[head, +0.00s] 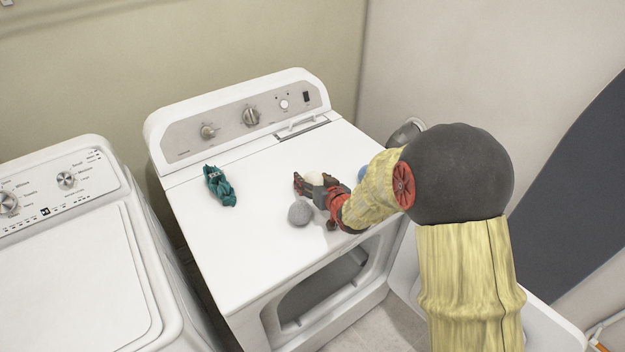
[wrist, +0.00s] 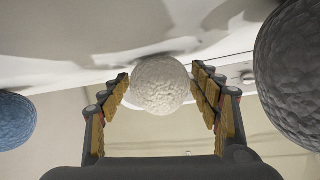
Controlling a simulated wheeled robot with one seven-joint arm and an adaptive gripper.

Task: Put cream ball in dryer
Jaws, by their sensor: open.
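The cream ball (head: 314,178) rests on top of the white dryer (head: 262,228), partly hidden by my gripper (head: 317,184). In the wrist view the cream ball (wrist: 160,84) sits between the two fingertips, with a small gap showing on the right side. My gripper is open around it, its fingers low over the dryer top. The dryer's front opening (head: 325,288) shows below the top, with its door (head: 405,282) swung open to the right, partly behind my arm.
A grey ball (head: 300,212) lies close beside my gripper, and a blue ball (head: 363,173) lies on its other side. A teal cloth (head: 219,186) lies at the left of the dryer top. A washer (head: 75,270) stands left; a dark panel (head: 570,185) leans right.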

